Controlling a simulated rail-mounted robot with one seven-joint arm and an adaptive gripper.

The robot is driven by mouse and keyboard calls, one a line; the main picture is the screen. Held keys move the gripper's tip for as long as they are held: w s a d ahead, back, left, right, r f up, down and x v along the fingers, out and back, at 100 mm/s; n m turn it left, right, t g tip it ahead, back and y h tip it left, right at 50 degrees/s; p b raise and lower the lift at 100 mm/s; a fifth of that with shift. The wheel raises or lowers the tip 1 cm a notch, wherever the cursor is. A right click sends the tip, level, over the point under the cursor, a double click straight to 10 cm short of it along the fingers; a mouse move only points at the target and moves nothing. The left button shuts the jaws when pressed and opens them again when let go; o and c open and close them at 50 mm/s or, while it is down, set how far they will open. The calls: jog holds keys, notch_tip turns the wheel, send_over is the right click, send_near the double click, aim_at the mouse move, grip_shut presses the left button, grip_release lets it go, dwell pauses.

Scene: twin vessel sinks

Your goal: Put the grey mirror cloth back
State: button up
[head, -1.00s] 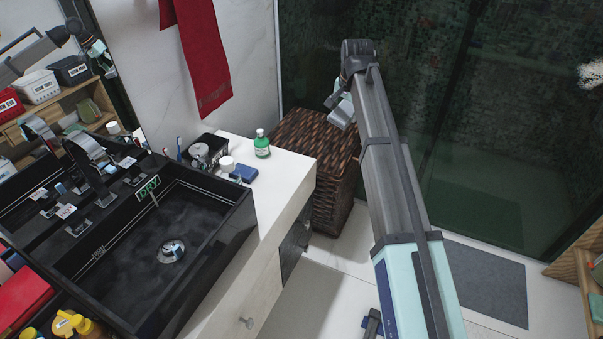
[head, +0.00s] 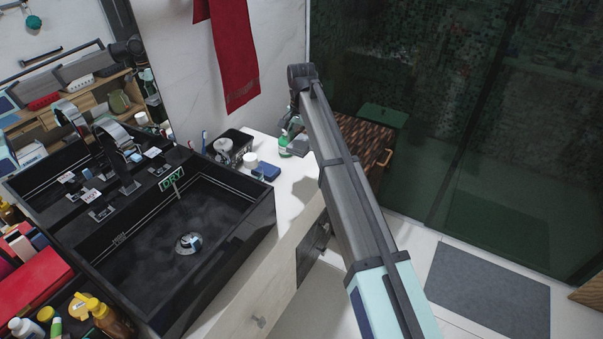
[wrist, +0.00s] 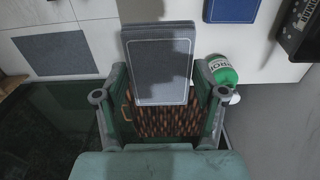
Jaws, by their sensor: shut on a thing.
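The grey mirror cloth (wrist: 160,45) is a flat grey rectangle with a thin white border line. In the wrist view it sits between the two fingers of my gripper (wrist: 160,75), which is shut on it. In the head view my gripper (head: 296,132) is at the far end of my arm, by the counter's far end and close to the green-capped bottle (head: 286,147). The fingers and cloth are mostly hidden there. The bottle also shows just right of my right finger in the wrist view (wrist: 221,72).
A brown wicker basket (head: 365,140) stands beyond the counter. A red towel (head: 232,50) hangs on the wall.

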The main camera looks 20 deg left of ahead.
aim_at(301, 180)
notch_tip(301, 180, down, 14)
jog(key=shift+f+p, duration=0.2)
jog(key=shift+p, duration=0.8)
jog(key=shift+f, duration=0.1)
jog(key=o, duration=1)
notch_tip(301, 180, up, 12)
jog(key=shift+r+b, duration=0.15)
jog(key=shift+b, duration=1)
